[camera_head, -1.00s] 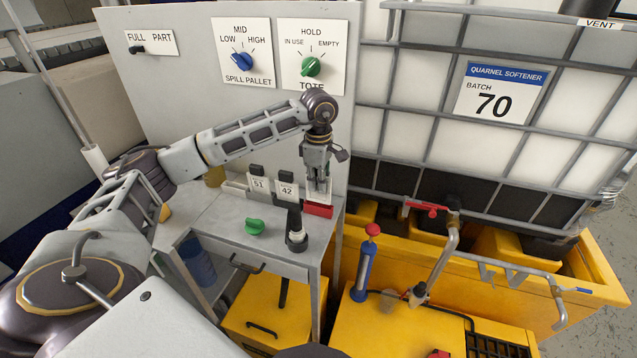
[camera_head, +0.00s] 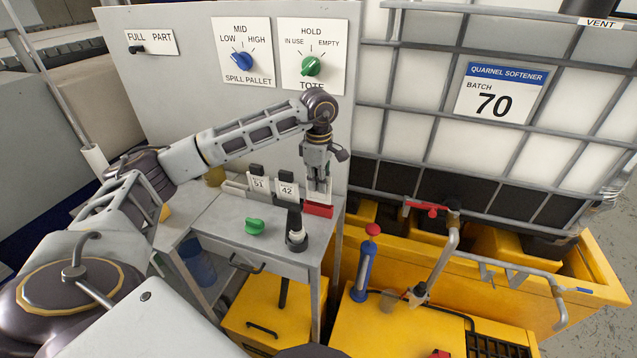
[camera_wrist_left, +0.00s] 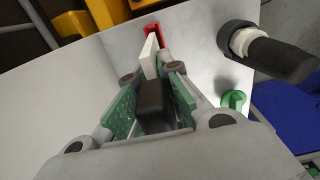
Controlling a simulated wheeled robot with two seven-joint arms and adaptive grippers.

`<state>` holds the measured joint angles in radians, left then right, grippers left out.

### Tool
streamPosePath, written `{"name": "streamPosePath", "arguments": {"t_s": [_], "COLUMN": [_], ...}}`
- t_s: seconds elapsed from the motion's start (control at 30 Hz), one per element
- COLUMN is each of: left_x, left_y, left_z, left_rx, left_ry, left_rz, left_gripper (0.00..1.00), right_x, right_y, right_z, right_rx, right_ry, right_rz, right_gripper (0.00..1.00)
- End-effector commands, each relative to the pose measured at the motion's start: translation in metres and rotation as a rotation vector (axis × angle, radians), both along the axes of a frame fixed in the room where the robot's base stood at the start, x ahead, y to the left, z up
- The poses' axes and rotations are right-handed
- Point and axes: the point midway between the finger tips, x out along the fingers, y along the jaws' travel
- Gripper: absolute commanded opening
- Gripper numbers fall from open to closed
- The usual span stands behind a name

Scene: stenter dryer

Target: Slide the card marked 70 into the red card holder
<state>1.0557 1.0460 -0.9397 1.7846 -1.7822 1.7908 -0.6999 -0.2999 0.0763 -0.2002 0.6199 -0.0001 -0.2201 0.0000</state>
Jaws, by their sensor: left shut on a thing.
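My left gripper (camera_head: 318,182) is over the right end of the grey bench, just above the red card holder (camera_head: 319,210). In the left wrist view its green finger pads (camera_wrist_left: 152,105) are shut on the black grip (camera_wrist_left: 152,98) of a white card (camera_wrist_left: 149,58). The card's far end meets the red holder (camera_wrist_left: 153,30). I cannot tell whether it is inside the slot or only touching. The held card's number is hidden. Cards marked 51 (camera_head: 259,184) and 42 (camera_head: 287,190) stand to the left. My right gripper is out of view.
A black-handled tool (camera_head: 296,228) stands upright on the bench in front of the cards, with a green knob (camera_head: 254,226) beside it. The tote label (camera_head: 496,93) reads batch 70. A grey panel (camera_head: 180,85) rises behind the bench. A yellow pallet (camera_head: 400,258) lies to the right.

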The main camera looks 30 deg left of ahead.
Motion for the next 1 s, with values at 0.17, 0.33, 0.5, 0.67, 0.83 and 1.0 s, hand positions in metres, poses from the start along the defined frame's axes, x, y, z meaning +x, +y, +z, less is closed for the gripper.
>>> {"name": "streamPosePath", "arguments": {"t_s": [0.17,0.33,0.5,0.67,0.83,1.0], "left_x": [0.0001,0.0001,0.0001,0.0001,0.0001,0.0000], "left_y": [-0.0001,0.0000,0.0000,0.0000,0.0000,0.0000], "left_z": [-0.0003,0.0000,0.0001,0.0001,-0.0002,0.0000], "left_rx": [0.000,0.000,0.000,0.000,0.000,0.000], "left_ry": [0.000,0.000,0.000,0.000,0.000,0.000], "left_rz": [0.000,0.000,0.000,0.000,0.000,0.000], "left_gripper": [0.00,0.00,0.00,0.00,0.00,0.00], "right_x": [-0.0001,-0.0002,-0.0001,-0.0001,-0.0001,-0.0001], "right_y": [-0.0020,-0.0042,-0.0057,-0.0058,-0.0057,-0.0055], "right_z": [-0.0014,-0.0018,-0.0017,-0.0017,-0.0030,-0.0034], "right_rx": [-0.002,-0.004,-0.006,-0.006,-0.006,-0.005], "right_ry": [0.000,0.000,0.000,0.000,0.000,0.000], "right_rz": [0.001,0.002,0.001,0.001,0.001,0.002], "right_gripper": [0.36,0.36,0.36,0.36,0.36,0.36]}}
